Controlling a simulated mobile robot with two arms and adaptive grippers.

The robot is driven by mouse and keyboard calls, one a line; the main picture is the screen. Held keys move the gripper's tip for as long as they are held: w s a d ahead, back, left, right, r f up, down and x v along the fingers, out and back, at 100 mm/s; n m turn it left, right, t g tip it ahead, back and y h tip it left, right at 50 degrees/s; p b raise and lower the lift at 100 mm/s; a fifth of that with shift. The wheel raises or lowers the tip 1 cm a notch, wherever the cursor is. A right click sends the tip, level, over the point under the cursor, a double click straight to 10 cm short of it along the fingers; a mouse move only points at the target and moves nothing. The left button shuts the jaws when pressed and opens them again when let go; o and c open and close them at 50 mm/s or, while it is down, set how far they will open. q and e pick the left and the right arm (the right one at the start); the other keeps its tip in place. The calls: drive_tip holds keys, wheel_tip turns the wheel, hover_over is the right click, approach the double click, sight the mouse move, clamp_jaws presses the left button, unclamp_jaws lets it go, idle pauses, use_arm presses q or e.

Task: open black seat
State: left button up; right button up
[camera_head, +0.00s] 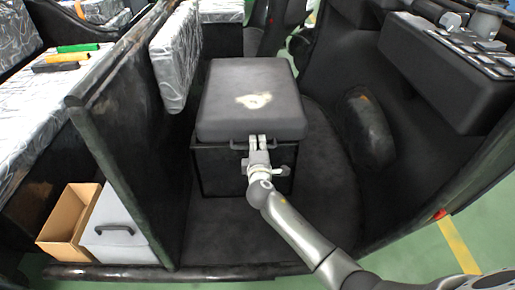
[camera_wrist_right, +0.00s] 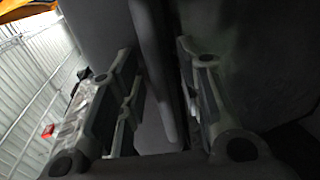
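The black seat (camera_head: 252,95) is a dark padded cushion with a pale worn patch on top. It lies flat and closed on a black box (camera_head: 218,170) in the middle of the head view. A dark handle (camera_head: 238,144) runs along its front edge. My right gripper (camera_head: 258,140) is at this handle, reaching in from below. In the right wrist view a grey bar (camera_wrist_right: 152,75), seemingly the handle, lies between its two fingers. The fingers stand apart with gaps beside the bar; I cannot tell whether they touch it. My left gripper is not in view.
A black partition (camera_head: 130,150) stands left of the seat. A wrapped silver pad (camera_head: 176,58) hangs beside the seat's left edge. A cardboard box (camera_head: 70,222) and a grey drawer (camera_head: 112,228) sit lower left. The dark floor (camera_head: 325,190) right of the seat is clear.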

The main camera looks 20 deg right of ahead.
drive_tip(key=shift+w, duration=0.1)
clamp_jaws()
idle(0.5)
